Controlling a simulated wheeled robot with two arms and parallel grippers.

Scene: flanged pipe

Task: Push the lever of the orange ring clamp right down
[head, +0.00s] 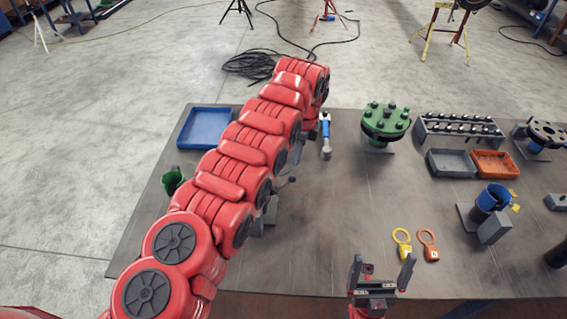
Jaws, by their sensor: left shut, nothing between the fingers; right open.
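My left arm (240,170) reaches from the lower left over the left half of the table and hides much of what is below it. Its gripper is hidden behind the arm. A grey part (270,210) and a small dark knob (292,180) peek out at the arm's right edge; I cannot tell what they belong to. No orange ring clamp with a clear lever shows. My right gripper (382,272) is open and empty at the front edge.
A green flange (385,122), a blue-collared pipe (490,198), a bolt rack (460,128) and an orange tray (495,164) stand to the right. A blue tray (204,127) is at the back left. The table's middle is clear.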

